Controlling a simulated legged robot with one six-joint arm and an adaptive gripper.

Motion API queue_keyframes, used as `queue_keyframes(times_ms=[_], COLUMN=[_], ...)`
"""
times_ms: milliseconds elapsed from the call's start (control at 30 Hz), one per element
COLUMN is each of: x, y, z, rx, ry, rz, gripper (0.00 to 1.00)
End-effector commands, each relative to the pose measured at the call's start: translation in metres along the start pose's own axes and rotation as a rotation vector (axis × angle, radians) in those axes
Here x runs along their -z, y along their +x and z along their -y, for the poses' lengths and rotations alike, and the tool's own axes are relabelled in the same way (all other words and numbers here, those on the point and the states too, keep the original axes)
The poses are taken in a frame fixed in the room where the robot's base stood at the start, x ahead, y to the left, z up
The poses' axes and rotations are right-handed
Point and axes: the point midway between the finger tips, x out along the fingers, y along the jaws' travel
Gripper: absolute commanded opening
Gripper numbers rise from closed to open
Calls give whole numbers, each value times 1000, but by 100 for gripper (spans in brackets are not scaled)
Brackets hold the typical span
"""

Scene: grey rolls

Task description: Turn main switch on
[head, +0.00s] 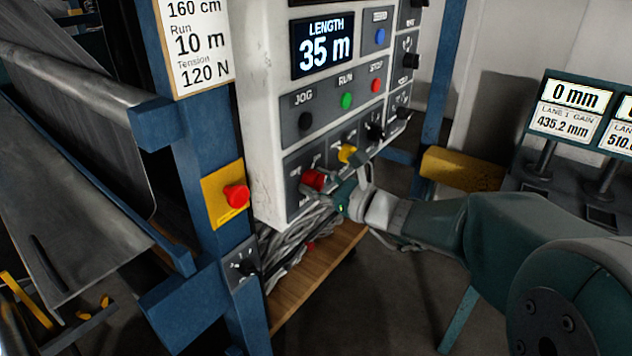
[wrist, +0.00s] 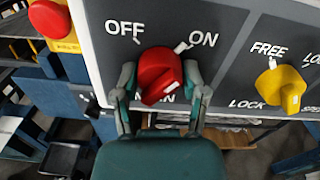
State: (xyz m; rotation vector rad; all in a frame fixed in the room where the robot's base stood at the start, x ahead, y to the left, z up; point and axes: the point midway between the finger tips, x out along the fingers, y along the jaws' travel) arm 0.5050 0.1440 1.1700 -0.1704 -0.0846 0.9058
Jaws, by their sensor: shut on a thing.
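The main switch is a red rotary knob (wrist: 158,72) on a dark panel, between the labels OFF and ON, with the word MAIN partly hidden below it. A white tick sits by each label. The knob's raised grip slants from lower left toward upper right, on the ON side. In the head view the red knob (head: 313,179) is at the cabinet's lower left. My gripper (wrist: 163,98) has one finger on each side of the knob and is shut on it. In the head view my gripper (head: 338,190) reaches the knob from the right.
A yellow FREE/LOCK knob (wrist: 286,88) sits close to the right of the switch. A red button on a yellow plate (head: 236,197) is on the blue post to the left. Cables (head: 295,240) hang under the cabinet above a wooden shelf (head: 318,270).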

Motion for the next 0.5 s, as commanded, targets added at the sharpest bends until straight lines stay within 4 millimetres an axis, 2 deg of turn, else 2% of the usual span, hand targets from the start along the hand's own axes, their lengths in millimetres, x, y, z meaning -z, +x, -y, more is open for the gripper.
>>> queue_keyframes(times_ms=[33,200,500], x=[5,5,5], y=[0,0,0], z=[-2,-2,-2], rx=[-3,-2,-2], ry=[36,125,197], rz=[-11,-11,-12], gripper=[8,8,8])
